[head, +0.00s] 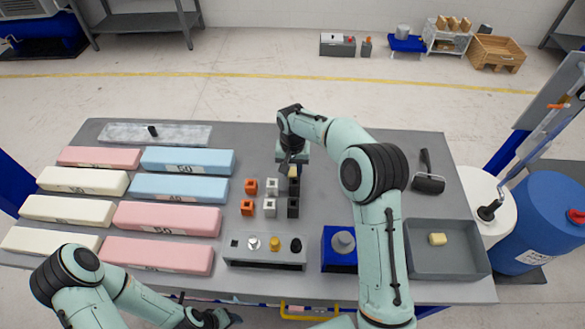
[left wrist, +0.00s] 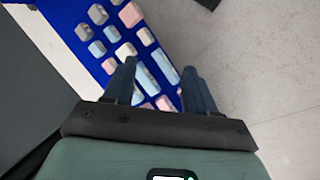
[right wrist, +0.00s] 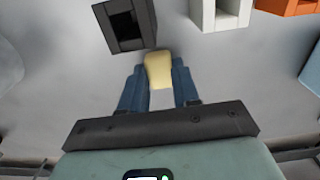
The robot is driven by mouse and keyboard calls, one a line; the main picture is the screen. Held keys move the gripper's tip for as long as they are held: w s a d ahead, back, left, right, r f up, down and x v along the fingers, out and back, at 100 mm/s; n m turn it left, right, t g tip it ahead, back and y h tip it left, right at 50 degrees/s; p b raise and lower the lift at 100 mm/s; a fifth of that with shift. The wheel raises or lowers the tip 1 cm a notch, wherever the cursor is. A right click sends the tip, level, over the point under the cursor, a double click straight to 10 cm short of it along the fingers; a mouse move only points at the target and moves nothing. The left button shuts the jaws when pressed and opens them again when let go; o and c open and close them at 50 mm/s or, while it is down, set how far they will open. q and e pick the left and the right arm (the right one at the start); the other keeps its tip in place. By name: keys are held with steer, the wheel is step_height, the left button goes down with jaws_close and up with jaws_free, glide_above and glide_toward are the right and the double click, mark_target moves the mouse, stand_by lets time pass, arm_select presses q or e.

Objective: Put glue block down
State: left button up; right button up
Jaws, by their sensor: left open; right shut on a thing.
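The pale yellow glue block (right wrist: 158,70) is between the fingertips of my right gripper (right wrist: 160,88), which is shut on it. In the head view the block (head: 293,171) shows just below my right gripper (head: 294,160), by the black square holders (head: 293,208). In the right wrist view the block is close to the open end of a black holder (right wrist: 126,25). I cannot tell whether the block touches the table. My left gripper (head: 222,317) is low at the front edge, open and empty; its fingers (left wrist: 160,85) show in the left wrist view.
Orange (head: 248,208) and white (head: 270,208) holders stand to the left. Foam slabs (head: 165,219) fill the table's left. A grey tray (head: 470,262) holds another yellow block (head: 437,239). A roller (head: 428,180) lies at right. A blue board (left wrist: 82,50) with foam pieces is below my left gripper.

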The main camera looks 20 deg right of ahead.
steer(key=shift+f, duration=0.2)
steer(key=o, duration=1)
